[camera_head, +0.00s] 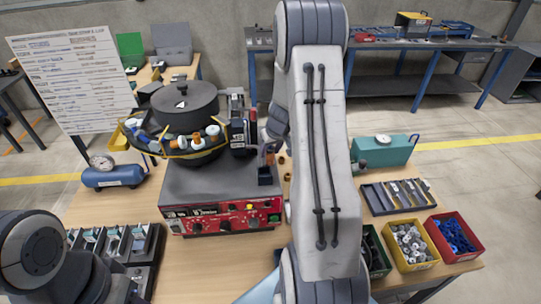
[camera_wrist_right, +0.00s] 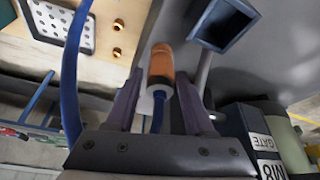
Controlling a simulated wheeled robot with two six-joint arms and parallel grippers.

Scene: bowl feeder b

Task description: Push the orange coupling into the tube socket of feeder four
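The orange coupling (camera_wrist_right: 161,66) shows in the right wrist view between my right gripper's fingertips, with a pale collar at its near end. A blue tube (camera_wrist_right: 158,112) runs from it toward the palm. My right gripper (camera_wrist_right: 160,84) appears closed on the collar end, with the orange end pointing outward. In the head view my right gripper (camera_head: 271,150) is small, beside the feeder, partly hidden by my arm. The red-fronted feeder (camera_head: 222,219) carries a dark bowl (camera_head: 185,104). I cannot make out a tube socket or a number four. My left gripper is out of view.
A dark square cup (camera_wrist_right: 226,24) is close right of the coupling in the wrist view. A gate unit (camera_wrist_right: 262,140) is lower right. Brass fittings (camera_wrist_right: 117,52) lie left. Yellow (camera_head: 432,262) and red (camera_head: 472,254) parts bins and a teal case (camera_head: 385,150) stand right of my arm.

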